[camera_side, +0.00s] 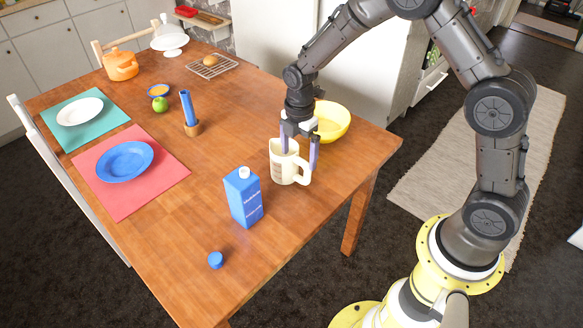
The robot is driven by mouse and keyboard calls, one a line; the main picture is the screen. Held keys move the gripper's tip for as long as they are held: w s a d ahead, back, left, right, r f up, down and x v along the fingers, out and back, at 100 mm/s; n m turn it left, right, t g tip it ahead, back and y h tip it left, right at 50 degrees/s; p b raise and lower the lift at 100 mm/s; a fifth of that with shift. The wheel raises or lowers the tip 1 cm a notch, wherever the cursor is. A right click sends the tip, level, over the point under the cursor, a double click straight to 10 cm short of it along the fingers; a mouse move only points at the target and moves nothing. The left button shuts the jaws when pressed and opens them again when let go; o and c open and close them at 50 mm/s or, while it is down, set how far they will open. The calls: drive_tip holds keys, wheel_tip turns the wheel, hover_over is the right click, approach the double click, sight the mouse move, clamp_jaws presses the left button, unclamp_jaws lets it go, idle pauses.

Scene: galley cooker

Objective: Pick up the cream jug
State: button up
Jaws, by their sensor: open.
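The cream jug (284,167) stands upright on the wooden table near its right edge, with its handle toward the right. My gripper (299,153) is directly above and around the jug's top, pointing down. Its two purple fingers are apart, one at the jug's mouth and one on the right by the handle. The gripper is open. I cannot tell whether either finger touches the jug.
A yellow bowl (333,121) stands close behind the jug. A blue carton (243,197) stands to the front left, with a blue cap (215,260) near the table's front edge. The table (190,205) is clear between carton and plates.

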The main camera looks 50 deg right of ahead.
sight(301, 178)
wheel_tip(301, 178, down, 4)
drive_tip(key=shift+r, duration=0.25)
drive_tip(key=f, duration=0.4)
drive_tip(key=shift+s+d+f, duration=0.2)
drive_tip(key=shift+s+d, duration=0.1)
drive_tip(key=shift+d, duration=0.1)
drive_tip(key=shift+f, duration=0.55)
drive_tip(key=shift+w+r, duration=0.1)
clamp_jaws()
